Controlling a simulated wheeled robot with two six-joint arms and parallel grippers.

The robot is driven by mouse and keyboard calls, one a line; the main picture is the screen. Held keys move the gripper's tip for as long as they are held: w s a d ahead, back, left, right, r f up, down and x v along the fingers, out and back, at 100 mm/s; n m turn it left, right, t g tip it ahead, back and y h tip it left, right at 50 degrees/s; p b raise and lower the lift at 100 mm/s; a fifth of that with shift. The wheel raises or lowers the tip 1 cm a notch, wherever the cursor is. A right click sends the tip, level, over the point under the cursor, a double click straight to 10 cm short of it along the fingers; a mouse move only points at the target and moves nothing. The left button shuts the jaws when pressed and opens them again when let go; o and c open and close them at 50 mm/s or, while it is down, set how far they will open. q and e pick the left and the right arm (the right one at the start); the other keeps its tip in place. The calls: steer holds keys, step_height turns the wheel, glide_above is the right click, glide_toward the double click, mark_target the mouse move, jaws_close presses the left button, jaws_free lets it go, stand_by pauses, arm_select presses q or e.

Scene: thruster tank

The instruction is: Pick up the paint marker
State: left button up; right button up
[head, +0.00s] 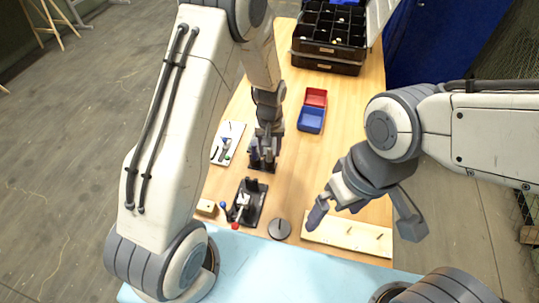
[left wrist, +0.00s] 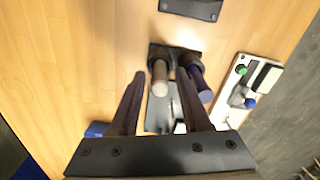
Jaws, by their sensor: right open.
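A dark stand (left wrist: 160,50) holds two upright cylinders: a pale-topped one (left wrist: 159,78) and a dark blue one (left wrist: 200,82). I cannot tell for certain which is the paint marker. My left gripper (left wrist: 160,76) is open above the stand, with the pale-topped cylinder between its fingertips and the blue one just beyond the right finger. In the head view my left gripper (head: 264,150) partly hides the stand (head: 262,167). My right gripper (head: 364,217) is open and empty over the table's front right, above a wooden board.
A white panel with buttons (head: 227,142) lies left of the stand. Red (head: 316,97) and blue (head: 311,120) bins are behind it. A black clamp fixture (head: 248,203), grey disc (head: 279,229) and wooden board with pegs (head: 345,236) are in front. A black compartment box (head: 328,60) stands at the back.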

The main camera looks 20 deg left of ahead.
arm_select(q)
jaws_close()
steer(key=shift+r, duration=0.15)
steer(key=shift+r, duration=0.25)
step_height(320, 180, up, 4)
steer(key=shift+d+f+b, duration=0.1)
steer(key=shift+f+b, duration=0.1)
steer(key=shift+b, duration=0.25)
steer(key=s+d+r+b, duration=0.1)
steer(key=s+d+r, duration=0.2)
steer(key=d+r, duration=0.3)
steer(key=d, duration=0.5)
steer(key=shift+r, duration=0.35)
